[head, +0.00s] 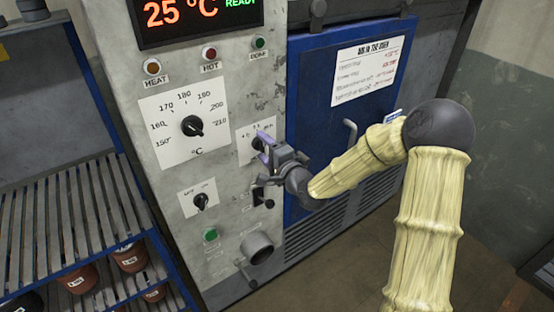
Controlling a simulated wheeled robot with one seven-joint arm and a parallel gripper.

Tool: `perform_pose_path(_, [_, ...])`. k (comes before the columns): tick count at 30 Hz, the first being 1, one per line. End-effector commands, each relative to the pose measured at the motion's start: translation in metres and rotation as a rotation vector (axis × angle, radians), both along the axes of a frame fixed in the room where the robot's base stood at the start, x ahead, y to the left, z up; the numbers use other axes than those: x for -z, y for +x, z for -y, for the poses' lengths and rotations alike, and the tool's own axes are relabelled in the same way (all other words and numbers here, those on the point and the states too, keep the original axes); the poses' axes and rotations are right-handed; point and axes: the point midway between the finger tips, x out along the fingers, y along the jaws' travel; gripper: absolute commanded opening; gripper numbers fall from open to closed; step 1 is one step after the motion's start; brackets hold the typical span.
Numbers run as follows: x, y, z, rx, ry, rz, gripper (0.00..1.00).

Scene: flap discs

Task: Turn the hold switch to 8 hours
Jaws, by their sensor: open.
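The oven's control panel (240,96) is grey and worn. A small dark knob (257,143) on a white plate (243,148) sits at its right side, with small markings along the top that I cannot read fully; it appears to be the hold switch. My gripper (266,158) is open right in front of this knob, with one finger up by the plate and the other lower down. The gripper hides the right and lower part of the plate. I cannot tell whether the fingers touch the knob, or its exact setting.
A larger temperature dial (192,126) and a small switch (201,201) are left of my gripper. A slatted rack (70,215) stands left.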

Motion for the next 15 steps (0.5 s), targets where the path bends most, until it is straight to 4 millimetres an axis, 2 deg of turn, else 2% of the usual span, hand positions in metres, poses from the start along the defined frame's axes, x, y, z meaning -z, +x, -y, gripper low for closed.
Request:
perform_pose_path(5, [0.002, -0.016, 0.012, 0.002, -0.002, 0.001, 0.61])
perform_pose_path(15, [0.002, -0.071, 0.049, 0.004, -0.002, 0.0, 0.61])
